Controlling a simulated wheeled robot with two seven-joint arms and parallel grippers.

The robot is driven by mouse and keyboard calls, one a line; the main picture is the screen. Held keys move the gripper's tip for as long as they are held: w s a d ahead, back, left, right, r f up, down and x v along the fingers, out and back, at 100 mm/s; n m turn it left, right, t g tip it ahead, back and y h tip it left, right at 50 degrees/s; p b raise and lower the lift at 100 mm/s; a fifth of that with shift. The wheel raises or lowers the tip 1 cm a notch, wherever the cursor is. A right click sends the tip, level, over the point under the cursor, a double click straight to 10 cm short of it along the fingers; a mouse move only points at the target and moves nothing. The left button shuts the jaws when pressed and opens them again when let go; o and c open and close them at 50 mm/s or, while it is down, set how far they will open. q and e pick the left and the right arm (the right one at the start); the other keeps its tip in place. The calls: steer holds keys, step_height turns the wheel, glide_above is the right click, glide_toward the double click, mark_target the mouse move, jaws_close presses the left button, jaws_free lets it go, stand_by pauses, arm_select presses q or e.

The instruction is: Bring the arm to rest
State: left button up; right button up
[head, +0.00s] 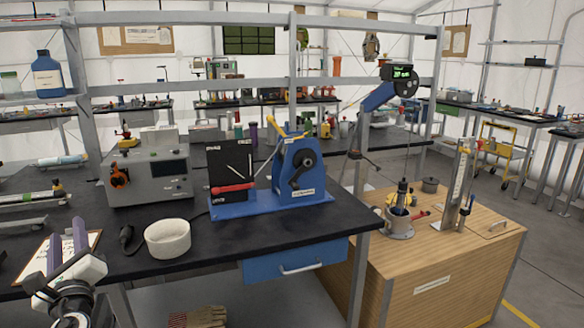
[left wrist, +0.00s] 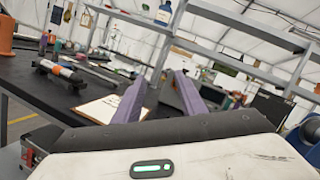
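My left gripper (head: 67,246) is at the lower left of the head view, over the front left edge of the black bench (head: 270,245). Its two purple fingers point up and away and stand apart with nothing between them. The left wrist view also shows the gripper (left wrist: 157,92), with a clear gap between the fingers. A clipboard with white paper (head: 38,262) lies behind the fingers, partly hidden by them. It also shows in the left wrist view (left wrist: 103,108). My right gripper is in neither view.
A white bowl (head: 168,238) stands on the bench right of the gripper. A grey instrument box (head: 150,180) and a blue device with a crank (head: 297,172) stand behind. A wooden cabinet (head: 440,255) stands at right. Shelf rails cross above the bench.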

arm_select(q)
steer(key=s+d+f+n+g+h, duration=0.25)
steer(key=s+f, duration=0.25)
steer(key=f, duration=0.5)
steer(key=s+d+f+n+g+h, duration=0.1)
steer(key=s+d+f+n+h, duration=0.2)
steer(key=f, duration=0.7)
steer(key=s+d+f+n+g+h, duration=0.1)
steer(key=s+d+f+g+h, duration=0.15)
steer(key=s+f, duration=0.55)
steer(key=s+d+f+n+g+h, duration=0.25)
steer(key=s+d+f+n, duration=0.3)
steer(key=s, duration=0.35)
steer(key=s+d+f+n+g+h, duration=0.1)
steer(key=s+d+f+n+h, duration=0.35)
steer(key=s, duration=0.45)
steer(key=w+d+f+n+t, duration=0.1)
steer(key=d+n, duration=0.3)
steer(key=d, duration=0.9)
steer(key=shift+f, duration=0.2)
steer(key=shift+w, duration=0.15)
